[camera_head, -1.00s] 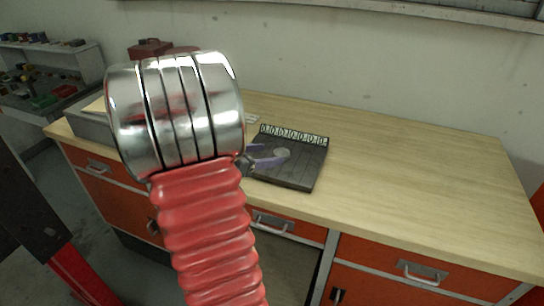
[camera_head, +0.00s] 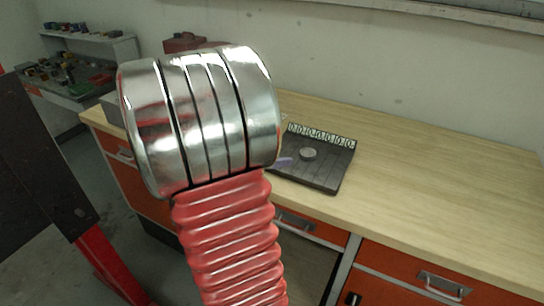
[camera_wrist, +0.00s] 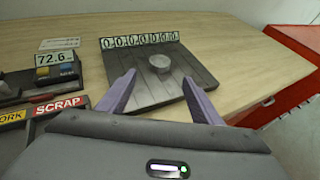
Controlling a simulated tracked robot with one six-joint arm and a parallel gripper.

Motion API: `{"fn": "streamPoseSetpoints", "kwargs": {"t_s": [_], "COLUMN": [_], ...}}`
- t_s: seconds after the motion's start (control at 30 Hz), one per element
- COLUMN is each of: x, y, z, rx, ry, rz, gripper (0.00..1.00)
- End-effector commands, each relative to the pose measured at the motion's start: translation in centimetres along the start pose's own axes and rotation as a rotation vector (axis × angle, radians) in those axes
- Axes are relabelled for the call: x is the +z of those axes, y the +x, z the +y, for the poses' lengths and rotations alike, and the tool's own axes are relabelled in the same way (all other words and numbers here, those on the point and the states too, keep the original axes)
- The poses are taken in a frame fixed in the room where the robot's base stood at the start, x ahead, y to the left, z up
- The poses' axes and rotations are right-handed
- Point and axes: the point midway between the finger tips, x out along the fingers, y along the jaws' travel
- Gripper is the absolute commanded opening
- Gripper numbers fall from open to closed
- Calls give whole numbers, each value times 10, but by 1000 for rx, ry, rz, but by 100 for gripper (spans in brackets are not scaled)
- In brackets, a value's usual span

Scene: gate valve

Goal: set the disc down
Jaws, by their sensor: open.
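The small silver disc (camera_head: 308,154) lies flat on a dark grooved plate (camera_head: 322,178) on the wooden bench. In the wrist view the disc (camera_wrist: 159,63) rests near the middle of the plate (camera_wrist: 150,92), below a row of digits. My gripper (camera_wrist: 158,77) is open, with its two purple fingers apart and nothing between them. The disc lies just beyond the fingertips, free of both. In the head view only a bit of one purple finger (camera_head: 285,162) shows left of the disc; my arm hides the rest.
In the wrist view, a display reading 72.6 (camera_wrist: 56,58) stands left of the plate. The bench top (camera_head: 430,160) right of the plate is clear. A cluttered shelf (camera_head: 80,70) stands at far left.

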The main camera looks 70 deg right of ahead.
Motion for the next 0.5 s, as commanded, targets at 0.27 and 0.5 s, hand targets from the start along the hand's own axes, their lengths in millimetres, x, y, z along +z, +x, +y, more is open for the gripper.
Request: {"fn": "streamPoseSetpoints", "kwargs": {"t_s": [0.27, 0.5], "x": [0, 0], "y": [0, -3], "z": [0, 0], "rx": [0, 3], "ry": [0, 11], "rz": [0, 6], "gripper": [59, 59]}}
